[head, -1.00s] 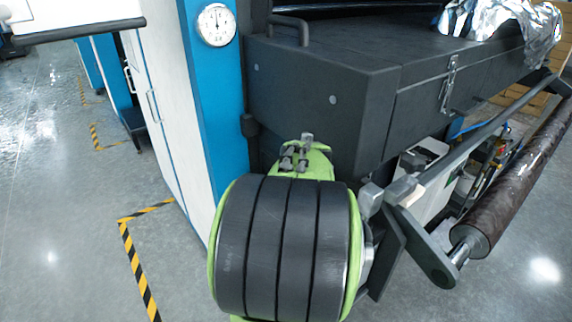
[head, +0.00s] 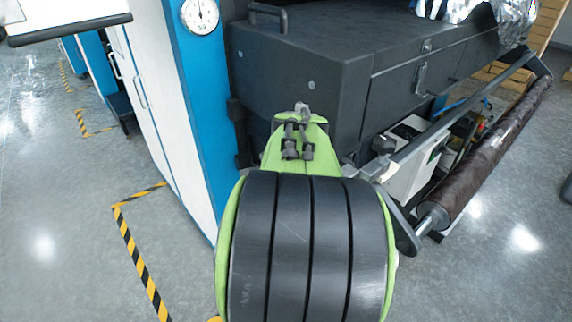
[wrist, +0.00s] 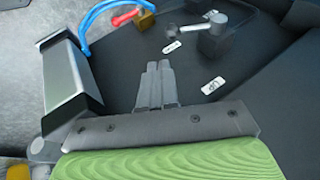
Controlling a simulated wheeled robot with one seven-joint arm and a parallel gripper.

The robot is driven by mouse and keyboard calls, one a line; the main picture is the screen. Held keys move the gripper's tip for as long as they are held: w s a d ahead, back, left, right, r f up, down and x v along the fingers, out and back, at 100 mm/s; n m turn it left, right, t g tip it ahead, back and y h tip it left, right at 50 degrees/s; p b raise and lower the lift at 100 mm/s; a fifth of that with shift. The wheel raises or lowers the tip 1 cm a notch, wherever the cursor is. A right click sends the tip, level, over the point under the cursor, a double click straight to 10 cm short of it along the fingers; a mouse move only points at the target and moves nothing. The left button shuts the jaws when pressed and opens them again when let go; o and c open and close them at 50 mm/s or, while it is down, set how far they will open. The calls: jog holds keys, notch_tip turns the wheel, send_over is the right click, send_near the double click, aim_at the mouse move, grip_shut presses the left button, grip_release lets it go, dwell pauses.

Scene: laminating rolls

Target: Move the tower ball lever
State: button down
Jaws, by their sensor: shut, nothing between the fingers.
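My gripper (head: 303,112) is at the end of my green arm, in front of the dark machine box in the head view. In the wrist view its fingers (wrist: 159,70) are together and empty, pointing at a dark panel. A lever (wrist: 186,31) with a rounded grey end and a short rod joins a dark block (wrist: 213,42) on that panel. It lies beyond the fingertips and slightly right of them, apart from them. I cannot pick the lever out clearly in the head view.
A dark machine box (head: 298,65) stands ahead, beside a blue and white cabinet (head: 162,95). A long brown roll (head: 490,160) is at right. The wrist view shows blue hoses (wrist: 92,20), a red piece (wrist: 126,17) and a grey bar (wrist: 72,75) at left. Open floor lies left.

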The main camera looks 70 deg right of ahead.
jog(key=s+a+r+p, duration=0.1)
jog(key=s+a+r, duration=0.1)
jog(key=a+r, duration=0.1)
jog(key=shift+s+a+r+p, duration=0.35)
jog(key=shift+a+r, duration=0.05)
jog(key=shift+r, duration=0.05)
